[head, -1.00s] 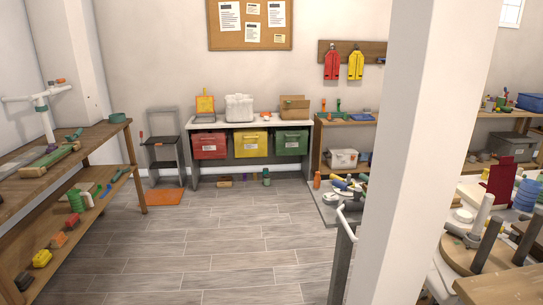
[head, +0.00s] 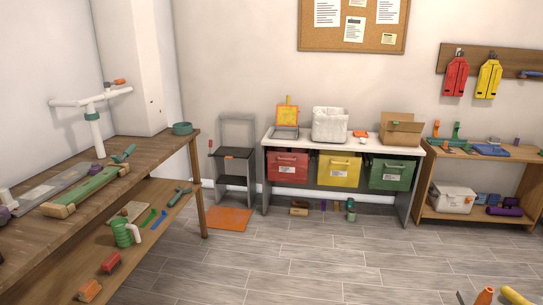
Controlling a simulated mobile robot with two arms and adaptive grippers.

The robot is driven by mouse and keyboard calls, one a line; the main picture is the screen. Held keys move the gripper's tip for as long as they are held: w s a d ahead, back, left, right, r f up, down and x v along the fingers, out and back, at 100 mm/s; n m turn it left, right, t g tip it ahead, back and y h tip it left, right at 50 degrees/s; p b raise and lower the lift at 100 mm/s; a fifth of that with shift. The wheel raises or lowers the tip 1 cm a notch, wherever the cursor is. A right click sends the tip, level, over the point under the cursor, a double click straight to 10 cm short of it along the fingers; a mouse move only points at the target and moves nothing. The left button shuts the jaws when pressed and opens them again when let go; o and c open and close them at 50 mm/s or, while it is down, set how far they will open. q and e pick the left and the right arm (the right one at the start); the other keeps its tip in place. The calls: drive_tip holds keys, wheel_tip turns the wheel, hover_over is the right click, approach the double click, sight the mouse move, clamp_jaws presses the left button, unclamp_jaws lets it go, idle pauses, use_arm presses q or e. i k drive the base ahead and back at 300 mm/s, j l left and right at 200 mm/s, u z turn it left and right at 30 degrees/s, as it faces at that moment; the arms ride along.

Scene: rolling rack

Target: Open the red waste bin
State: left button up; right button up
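The red waste bin (head: 288,169) is the left one of three bins under a white-topped bench against the back wall. It has a handle and a white label on its front, and it looks closed. A yellow bin (head: 339,171) and a green bin (head: 390,174) sit to its right. Neither of my grippers shows in the head view.
A wooden shelf unit (head: 160,148) runs along the left side. A grey step stool (head: 236,170) and an orange mat (head: 228,219) lie left of the bench. Small items stand on the floor under the bins. The floor (head: 290,260) in front is clear.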

sight(283, 166)
drive_tip(key=i, duration=1.85)
